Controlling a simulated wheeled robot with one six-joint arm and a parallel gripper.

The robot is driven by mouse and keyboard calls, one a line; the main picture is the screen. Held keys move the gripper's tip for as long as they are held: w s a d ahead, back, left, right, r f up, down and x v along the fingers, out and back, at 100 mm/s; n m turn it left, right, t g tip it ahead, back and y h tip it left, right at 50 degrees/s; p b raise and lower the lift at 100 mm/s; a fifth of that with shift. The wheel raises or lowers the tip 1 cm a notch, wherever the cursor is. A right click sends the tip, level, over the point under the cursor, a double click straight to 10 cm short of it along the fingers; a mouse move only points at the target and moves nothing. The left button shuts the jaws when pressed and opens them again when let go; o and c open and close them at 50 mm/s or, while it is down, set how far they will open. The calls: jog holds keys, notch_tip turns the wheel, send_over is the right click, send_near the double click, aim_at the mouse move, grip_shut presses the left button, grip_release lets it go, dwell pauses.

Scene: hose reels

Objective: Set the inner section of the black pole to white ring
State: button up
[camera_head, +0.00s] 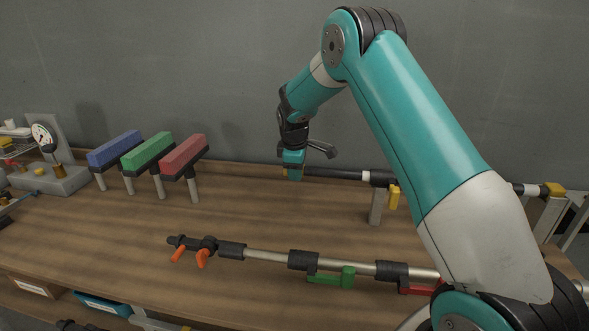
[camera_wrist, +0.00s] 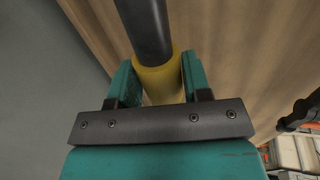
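The black pole (camera_head: 335,173) lies level at the back of the bench, held up by a grey post. A white ring (camera_head: 366,175) shows on it just left of a dark clamp with a yellow lever (camera_head: 394,197). My gripper (camera_head: 292,172) is at the pole's left end. In the wrist view, my gripper's teal fingers (camera_wrist: 162,80) sit on both sides of the pole's yellow end piece (camera_wrist: 158,78) and appear to touch it. The black tube (camera_wrist: 146,28) runs on beyond it. My arm hides part of the pole further right.
A second, silver pole (camera_head: 275,255) with orange, green and red levers lies in front. Blue, green and red blocks on posts (camera_head: 160,152) and a gauge (camera_head: 43,137) stand left. A grey rack (camera_head: 545,215) is right. The bench between the blocks and poles is clear.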

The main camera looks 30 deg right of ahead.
jog(key=o, duration=0.3)
jog(key=shift+r, duration=0.15)
jog(key=b+v, duration=0.2)
jog(key=v, duration=1.5)
jog(key=shift+a+r, duration=0.1)
jog(key=s+a+y, duration=0.3)
jog(key=s+a, duration=1.2)
jog(key=s+a+f+y, duration=0.1)
jog(key=s+a, duration=0.2)
jog(key=s, duration=0.4)
jog(key=s+a+f+m+g+y, duration=0.1)
jog(key=s+a, duration=0.1)
jog(key=s, duration=0.4)
jog(key=s+a+f+m+g+y, duration=0.1)
jog(key=s+a+f, duration=0.1)
jog(key=s, duration=0.5)
jog(key=shift+s+a+f, duration=0.1)
jog(key=shift+s+a, duration=0.2)
jog(key=shift+a, duration=0.6)
